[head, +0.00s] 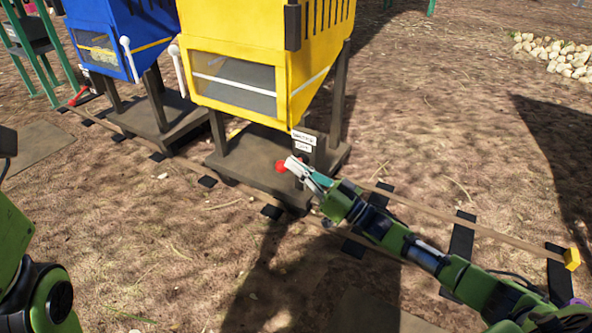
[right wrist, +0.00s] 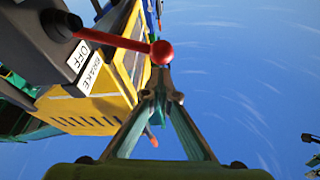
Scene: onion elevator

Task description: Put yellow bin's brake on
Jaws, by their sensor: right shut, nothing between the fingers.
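The yellow bin (head: 240,58) stands on a dark wheeled base (head: 255,160) on the rails. Its brake lever has a red ball knob (head: 282,167) beside small white labels (head: 303,141). In the right wrist view the red lever (right wrist: 115,41) runs from a dark box to the red ball (right wrist: 162,52), next to labels reading OFF (right wrist: 76,62) and BRAKE (right wrist: 103,77). My right gripper (head: 292,166) is shut and empty with its tips at the knob; in the right wrist view its tips (right wrist: 161,80) sit just below the ball. Contact is unclear. My left gripper is out of view.
A blue bin (head: 115,30) on its own base stands to the left on the same track. A track rail (head: 480,228) with dark sleepers runs to a yellow end stop (head: 571,259) at right. Pale stones (head: 555,55) lie far right. The ground in front is open.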

